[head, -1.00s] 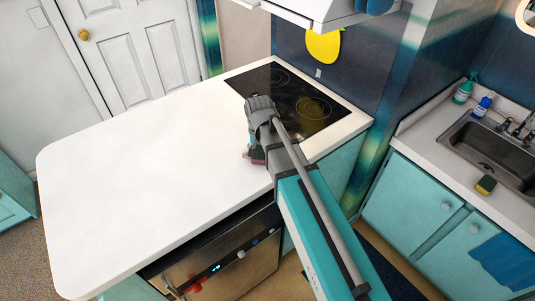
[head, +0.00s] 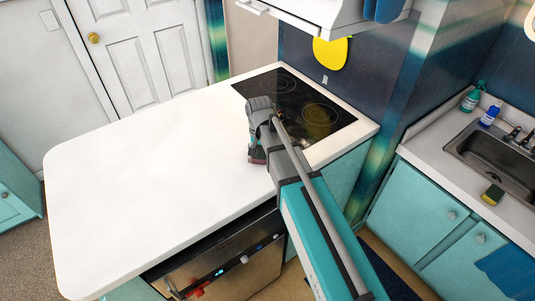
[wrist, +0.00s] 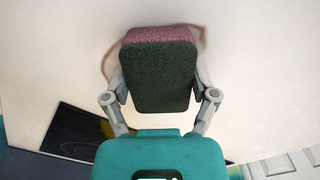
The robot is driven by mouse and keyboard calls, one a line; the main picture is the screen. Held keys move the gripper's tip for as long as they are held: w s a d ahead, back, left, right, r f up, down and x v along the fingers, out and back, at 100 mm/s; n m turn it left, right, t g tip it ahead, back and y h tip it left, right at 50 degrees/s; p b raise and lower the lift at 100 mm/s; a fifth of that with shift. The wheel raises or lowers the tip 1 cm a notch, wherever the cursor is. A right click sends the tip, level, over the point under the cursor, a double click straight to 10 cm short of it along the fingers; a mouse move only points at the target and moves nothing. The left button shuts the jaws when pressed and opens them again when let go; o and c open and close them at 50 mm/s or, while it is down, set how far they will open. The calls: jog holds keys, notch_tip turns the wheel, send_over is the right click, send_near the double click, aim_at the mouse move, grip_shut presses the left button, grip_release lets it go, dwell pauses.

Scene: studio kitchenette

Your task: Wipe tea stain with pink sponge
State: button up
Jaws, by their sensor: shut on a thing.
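The pink sponge (wrist: 160,75) has a pink layer and a dark green scrub face. It is held between the two fingers of my gripper (wrist: 160,88) in the wrist view. In the head view the sponge (head: 257,154) is a small pink and dark patch under my gripper (head: 256,148), low at the white counter (head: 150,180), left of the cooktop's front corner. A faint brown ring, which looks like the tea stain (wrist: 204,42), curves around the sponge in the wrist view. Its middle is hidden by the sponge. I cannot tell whether the sponge touches the counter.
A black cooktop (head: 295,105) lies right behind my gripper. The counter to the left is clear. At the right, a sink (head: 490,155), a yellow and green sponge (head: 492,194), a green bottle (head: 471,99) and a blue bottle (head: 490,116) stand on another counter.

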jog(key=shift+w+a, duration=0.55)
jog(key=shift+w, duration=0.25)
jog(key=shift+w+d+f, duration=0.1)
jog(key=shift+w+d, duration=0.25)
jog(key=shift+d, duration=0.2)
jog(key=shift+w+d, duration=0.3)
jog(key=shift+d, duration=0.2)
jog(key=shift+s, duration=0.1)
jog(key=shift+s+d, duration=0.5)
jog(key=shift+s, duration=0.25)
jog(key=shift+s+d, duration=0.5)
jog(key=shift+s, duration=0.2)
jog(key=shift+s, duration=0.1)
jog(key=shift+s+d, duration=0.55)
jog(key=shift+s, duration=0.2)
jog(key=shift+s+d, duration=0.5)
jog(key=shift+s, duration=0.2)
